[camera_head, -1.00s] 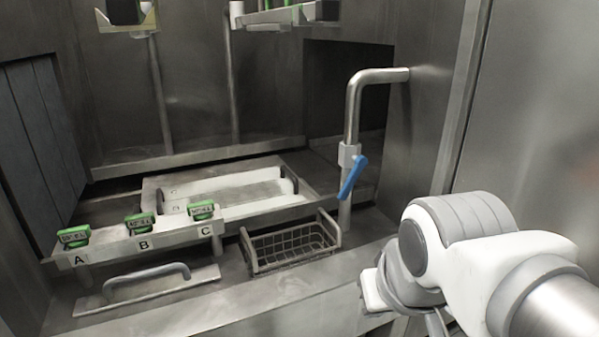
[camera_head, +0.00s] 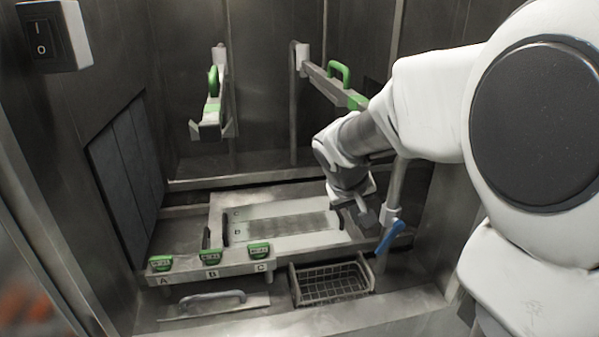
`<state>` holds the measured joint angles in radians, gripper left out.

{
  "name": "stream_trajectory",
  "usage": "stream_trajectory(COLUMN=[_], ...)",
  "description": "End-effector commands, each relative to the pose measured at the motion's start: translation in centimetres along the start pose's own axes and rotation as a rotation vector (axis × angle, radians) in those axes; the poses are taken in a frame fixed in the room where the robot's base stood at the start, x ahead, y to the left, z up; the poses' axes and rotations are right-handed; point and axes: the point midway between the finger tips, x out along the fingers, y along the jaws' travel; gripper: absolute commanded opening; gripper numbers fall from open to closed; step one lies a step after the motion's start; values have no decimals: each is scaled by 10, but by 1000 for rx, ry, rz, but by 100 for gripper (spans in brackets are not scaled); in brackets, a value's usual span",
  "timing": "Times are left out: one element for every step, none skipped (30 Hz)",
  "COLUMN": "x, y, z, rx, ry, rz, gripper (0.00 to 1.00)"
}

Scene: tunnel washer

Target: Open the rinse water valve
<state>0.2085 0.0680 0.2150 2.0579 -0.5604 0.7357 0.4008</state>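The valve has a blue lever handle (camera_head: 390,238) on a vertical metal pipe (camera_head: 397,188) at the right side of the washer bay. The lever slants, its upper end at the pipe and its lower end down to the left. My gripper (camera_head: 368,217) is just left of and slightly above the lever, with a small gap between them in the picture. I cannot tell whether they touch. Its fingers are small and dark here, so their opening is unclear. My forearm hides the upper part of the pipe.
A tray (camera_head: 285,241) lies behind. Two brackets (camera_head: 214,118) (camera_head: 335,82) hang above. A switch box (camera_head: 52,36) is upper left.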

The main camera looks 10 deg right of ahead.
Motion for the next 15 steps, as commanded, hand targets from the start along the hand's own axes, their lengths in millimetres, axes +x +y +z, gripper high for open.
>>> stream_trajectory(x=[6,9,15,20,26,34,40,47,55,61,67,76,81,87,94], y=[0,0,0,0,0,0,0,0,0,0,0,-1,0,0,0], z=[0,0,1,2,2,2,2,2,2,2,2,2,2,2,2], rx=[0,1,1,0,0,1,0,0,0,0,0,0,0,1,0], ry=[-3,-3,-4,-5,-5,-6,-5,-6,-5,-6,-6,-5,-5,-5,-4], rz=[1,0,0,0,-1,-1,0,-1,-1,-1,0,-2,-1,-1,-1], gripper=[0,0,0,0,0,0,0,0,0,0,0,0,0,0,0])
